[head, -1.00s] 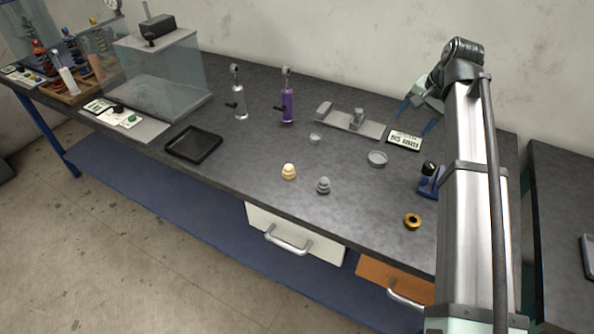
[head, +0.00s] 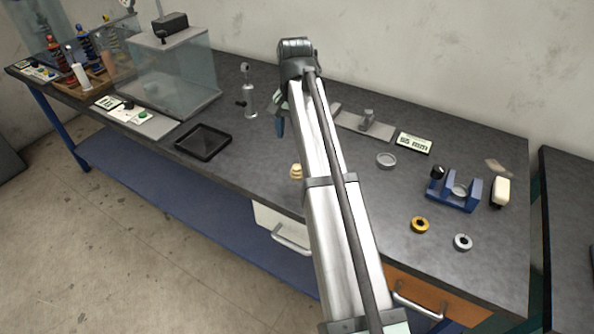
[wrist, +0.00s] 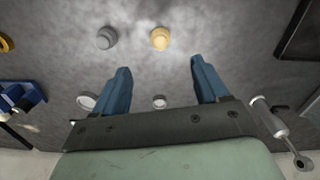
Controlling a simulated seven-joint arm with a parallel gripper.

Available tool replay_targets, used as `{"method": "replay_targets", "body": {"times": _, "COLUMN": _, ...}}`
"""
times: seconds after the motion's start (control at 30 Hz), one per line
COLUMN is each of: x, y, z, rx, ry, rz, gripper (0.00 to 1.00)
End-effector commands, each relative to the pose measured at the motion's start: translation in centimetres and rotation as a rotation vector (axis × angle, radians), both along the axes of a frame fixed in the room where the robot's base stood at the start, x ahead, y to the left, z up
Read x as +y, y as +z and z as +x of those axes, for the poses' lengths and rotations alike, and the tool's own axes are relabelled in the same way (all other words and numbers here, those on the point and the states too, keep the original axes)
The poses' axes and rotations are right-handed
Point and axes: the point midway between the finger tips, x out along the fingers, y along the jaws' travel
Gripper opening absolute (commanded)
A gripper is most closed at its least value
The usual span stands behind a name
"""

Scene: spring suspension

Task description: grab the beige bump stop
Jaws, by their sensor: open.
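In the head view only a bit of a blue finger shows below the wrist.
A grey bump stop (wrist: 106,38) stands left of the beige one in the wrist view. A silver damper (wrist: 270,118) is near the right finger. A black tray (head: 203,142), blue fixture (head: 453,194) and gold ring (head: 420,225) are also on the bench.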

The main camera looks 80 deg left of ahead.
Motion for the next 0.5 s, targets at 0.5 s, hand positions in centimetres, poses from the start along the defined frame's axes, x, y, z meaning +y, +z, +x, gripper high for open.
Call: {"method": "replay_targets", "body": {"times": 0.5, "x": -0.1, "y": -7.2, "z": 0.1, "rx": 0.001, "ry": 0.0, "rz": -0.002, "gripper": 0.74}}
